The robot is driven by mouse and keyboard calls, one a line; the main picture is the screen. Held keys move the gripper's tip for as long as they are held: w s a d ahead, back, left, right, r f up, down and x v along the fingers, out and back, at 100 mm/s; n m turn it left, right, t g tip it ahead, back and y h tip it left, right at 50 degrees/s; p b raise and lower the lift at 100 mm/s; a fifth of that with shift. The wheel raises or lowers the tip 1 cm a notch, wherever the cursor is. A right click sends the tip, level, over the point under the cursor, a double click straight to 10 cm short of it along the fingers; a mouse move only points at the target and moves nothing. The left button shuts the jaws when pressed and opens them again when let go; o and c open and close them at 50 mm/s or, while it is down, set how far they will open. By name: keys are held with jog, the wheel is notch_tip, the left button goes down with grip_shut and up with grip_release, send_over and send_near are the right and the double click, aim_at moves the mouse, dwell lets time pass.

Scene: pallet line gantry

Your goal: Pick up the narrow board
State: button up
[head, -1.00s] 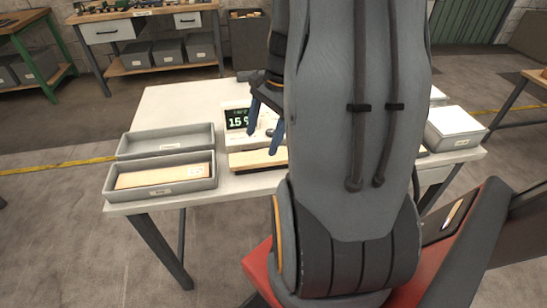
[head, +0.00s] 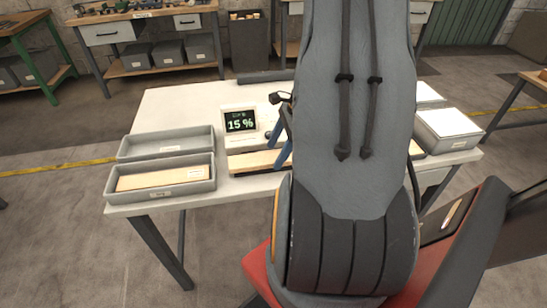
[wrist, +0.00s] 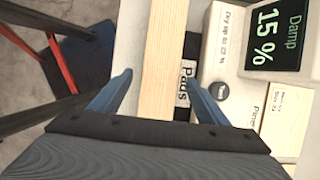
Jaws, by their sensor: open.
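A narrow pale wooden board (head: 252,161) lies on the table, in front of the moisture meter (head: 240,121), whose screen reads 15 %. In the wrist view the board (wrist: 165,50) runs between the two blue fingers of my gripper (wrist: 158,74), with a gap on each side. The meter's screen there shows "Damp 15 %". In the head view my gripper (head: 284,140) is open at the board's right part, and my arm hides what lies farther right. A dark strip labelled "Pads" shows beside the board in the wrist view.
Two grey trays stand on the table's left; the front tray (head: 190,187) holds a wooden board (head: 150,178), and the rear tray (head: 165,145) looks empty. A white-topped box (head: 448,125) stands at the right. The table's back left is clear.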

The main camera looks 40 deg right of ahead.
jog(key=shift+w+a+f, duration=0.15)
jog(key=shift+a+f, duration=0.05)
jog(key=shift+f, duration=0.35)
jog(key=c, duration=1.3)
jog(key=shift+r, duration=0.1)
